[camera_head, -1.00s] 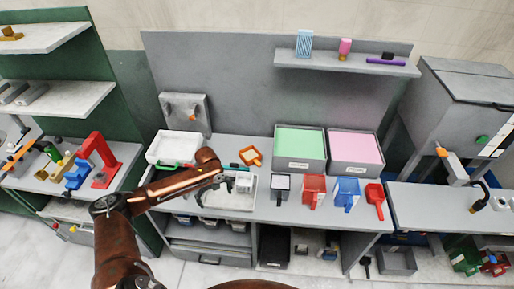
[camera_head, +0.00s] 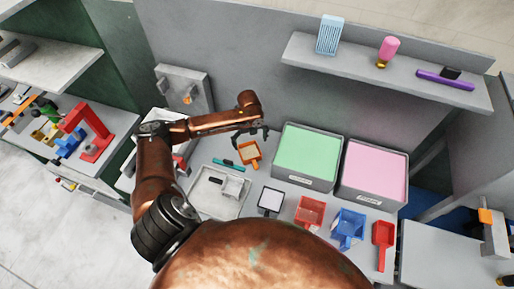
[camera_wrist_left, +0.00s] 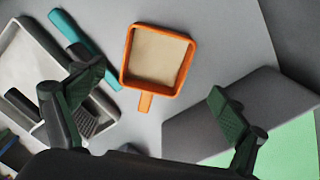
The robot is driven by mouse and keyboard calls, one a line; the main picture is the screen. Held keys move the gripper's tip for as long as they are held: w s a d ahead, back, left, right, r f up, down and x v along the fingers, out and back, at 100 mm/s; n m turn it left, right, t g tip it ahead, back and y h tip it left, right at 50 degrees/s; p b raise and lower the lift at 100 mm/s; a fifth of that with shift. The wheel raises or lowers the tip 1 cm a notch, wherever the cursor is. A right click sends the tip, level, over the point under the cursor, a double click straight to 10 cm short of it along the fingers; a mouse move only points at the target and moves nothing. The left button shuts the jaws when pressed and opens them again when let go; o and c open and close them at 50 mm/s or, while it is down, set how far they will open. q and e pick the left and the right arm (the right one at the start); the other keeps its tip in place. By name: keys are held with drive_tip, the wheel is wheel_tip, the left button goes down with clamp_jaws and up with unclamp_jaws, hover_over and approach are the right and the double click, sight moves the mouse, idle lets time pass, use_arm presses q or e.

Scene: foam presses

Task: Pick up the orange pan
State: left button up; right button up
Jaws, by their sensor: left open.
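The orange pan (camera_head: 249,153) is a small square pan with an orange rim, a beige inside and a short handle. It lies on the grey bench, left of the green-filled bin. In the left wrist view the orange pan (camera_wrist_left: 157,57) is beyond the fingertips, its handle pointing toward the gripper. My left gripper (camera_head: 262,134) is over the bench close to the pan. The left wrist view shows the left gripper (camera_wrist_left: 160,105) with its fingers spread wide and nothing between them. My right gripper is not in view.
A grey bin with green filling (camera_head: 306,155) stands right of the pan, beside a pink-filled bin (camera_head: 374,172). A teal tool (camera_head: 229,165) and a white tray (camera_head: 207,205) lie to the left. Red, blue and white-faced pans line the front edge. A shelf (camera_head: 385,70) hangs above.

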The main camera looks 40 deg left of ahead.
sight(250, 155)
use_arm(q)
drive_tip(key=shift+f, duration=0.5)
drive_tip(key=shift+s+a+f, duration=0.1)
drive_tip(key=shift+s+f, duration=0.05)
drive_tip(key=shift+f, duration=0.6)
wheel_tip(250, 155, down, 4)
drive_tip(key=shift+a+f+p, duration=0.15)
drive_tip(key=shift+f+p, duration=0.05)
drive_tip(key=shift+p, duration=0.45)
drive_tip(key=shift+s+f, duration=0.1)
drive_tip(key=shift+f, duration=0.15)
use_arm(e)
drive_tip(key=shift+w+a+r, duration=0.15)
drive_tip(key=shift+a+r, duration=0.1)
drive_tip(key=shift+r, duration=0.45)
use_arm(q)
drive_tip(key=shift+c, duration=0.2)
drive_tip(key=c, duration=1.3)
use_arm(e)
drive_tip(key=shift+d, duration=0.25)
use_arm(q)
drive_tip(key=shift+c, duration=0.2)
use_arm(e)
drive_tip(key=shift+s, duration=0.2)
